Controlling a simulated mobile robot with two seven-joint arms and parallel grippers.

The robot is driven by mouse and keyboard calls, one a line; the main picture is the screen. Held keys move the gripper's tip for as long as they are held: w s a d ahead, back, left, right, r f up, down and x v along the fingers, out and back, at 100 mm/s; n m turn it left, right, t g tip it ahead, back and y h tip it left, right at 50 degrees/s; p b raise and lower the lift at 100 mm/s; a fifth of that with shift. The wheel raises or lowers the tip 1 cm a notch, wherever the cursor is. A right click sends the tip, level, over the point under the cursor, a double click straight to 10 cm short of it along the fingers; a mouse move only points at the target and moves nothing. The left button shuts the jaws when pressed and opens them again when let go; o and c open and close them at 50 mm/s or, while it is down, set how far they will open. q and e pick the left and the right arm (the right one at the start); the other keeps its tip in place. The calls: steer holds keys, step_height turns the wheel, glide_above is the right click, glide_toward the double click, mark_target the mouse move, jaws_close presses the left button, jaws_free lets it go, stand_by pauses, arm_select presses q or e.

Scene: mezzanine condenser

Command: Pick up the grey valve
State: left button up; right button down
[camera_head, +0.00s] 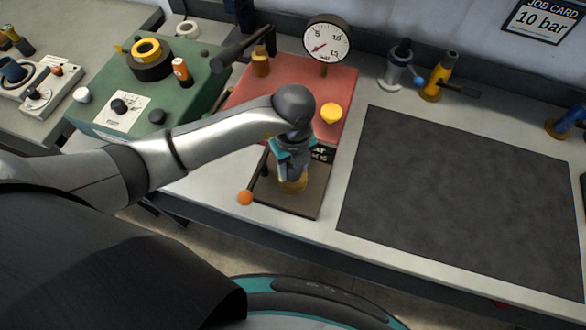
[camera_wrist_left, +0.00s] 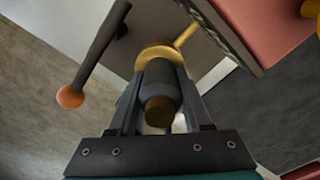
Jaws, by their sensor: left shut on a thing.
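The grey valve (camera_wrist_left: 160,82) is between the fingers of my left gripper in the left wrist view. It has a dark grey body, a brass tip, a round brass base and a brass side arm. My left gripper (camera_head: 291,170) points down over the dark plate (camera_head: 308,202) in the head view and is shut on the valve. In the head view only the brass base (camera_head: 293,186) shows clearly below the fingers. I cannot tell whether the base touches the plate. My right gripper is not in view.
A lever with an orange knob (camera_head: 245,197) stands beside the plate, left of the gripper. Behind is a red block (camera_head: 277,83) with a gauge (camera_head: 326,41). A yellow valve (camera_head: 437,78) stands at the back. The dark mat (camera_head: 460,195) at right is clear.

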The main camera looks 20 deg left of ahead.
arm_select(q)
jaws_close()
steer(key=shift+w+r, duration=0.1)
steer(key=shift+r, duration=0.1)
stand_by(0.5)
